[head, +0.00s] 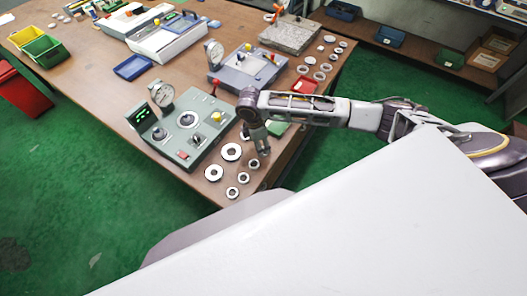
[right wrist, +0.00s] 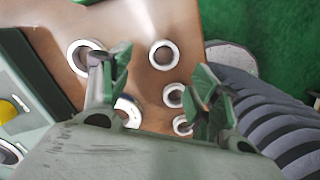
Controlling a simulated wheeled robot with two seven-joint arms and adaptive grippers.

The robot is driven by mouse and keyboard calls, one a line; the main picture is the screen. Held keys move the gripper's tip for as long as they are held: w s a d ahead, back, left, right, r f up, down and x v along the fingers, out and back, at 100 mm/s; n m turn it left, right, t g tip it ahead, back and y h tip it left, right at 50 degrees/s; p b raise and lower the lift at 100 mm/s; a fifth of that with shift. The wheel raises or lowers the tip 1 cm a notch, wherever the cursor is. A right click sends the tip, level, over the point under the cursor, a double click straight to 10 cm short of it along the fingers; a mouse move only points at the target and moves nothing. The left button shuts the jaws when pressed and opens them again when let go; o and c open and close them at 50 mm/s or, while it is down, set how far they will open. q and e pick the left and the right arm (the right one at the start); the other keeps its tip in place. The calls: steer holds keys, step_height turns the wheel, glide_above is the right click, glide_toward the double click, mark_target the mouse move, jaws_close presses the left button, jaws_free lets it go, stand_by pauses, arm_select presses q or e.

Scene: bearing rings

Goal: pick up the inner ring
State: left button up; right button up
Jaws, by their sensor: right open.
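Several pale metal rings lie flat on the brown table near its front corner. In the head view they include two larger rings, one (head: 231,151) near the panel and one (head: 214,172) closer to the edge, and smaller rings (head: 243,178), (head: 232,192). I cannot tell which is the inner ring. My right gripper (head: 264,148) points down over the table, beside the smaller rings. In the right wrist view the right gripper (right wrist: 160,78) is open and empty, with a ring (right wrist: 174,95) showing between its fingers. Another ring (right wrist: 126,104) is partly hidden by the left finger. My left gripper is out of view.
A grey-green test panel (head: 183,120) with a dial gauge stands left of the rings. A second panel (head: 247,70), a stone plate (head: 289,35) and more rings (head: 320,76) lie farther back. The table edge is close to the rings.

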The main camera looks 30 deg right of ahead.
mark_target(263, 149)
steer(key=shift+s+d+f+p, duration=0.1)
steer(key=shift+d+f, duration=0.1)
steer(key=shift+f, duration=0.45)
steer(key=shift+s+d+f+p, duration=0.1)
steer(key=shift+d+f+p, duration=0.05)
steer(key=shift+f, duration=0.45)
steer(key=shift+s+d+f+p, duration=0.1)
steer(key=shift+d+f, duration=0.1)
steer(key=shift+f, duration=1)
steer(key=shift+c, duration=0.3)
steer(key=c, duration=1.1)
steer(key=shift+o, duration=0.2)
steer(key=shift+r, duration=0.1)
step_height(263, 149, up, 10)
steer(key=shift+b, duration=0.3)
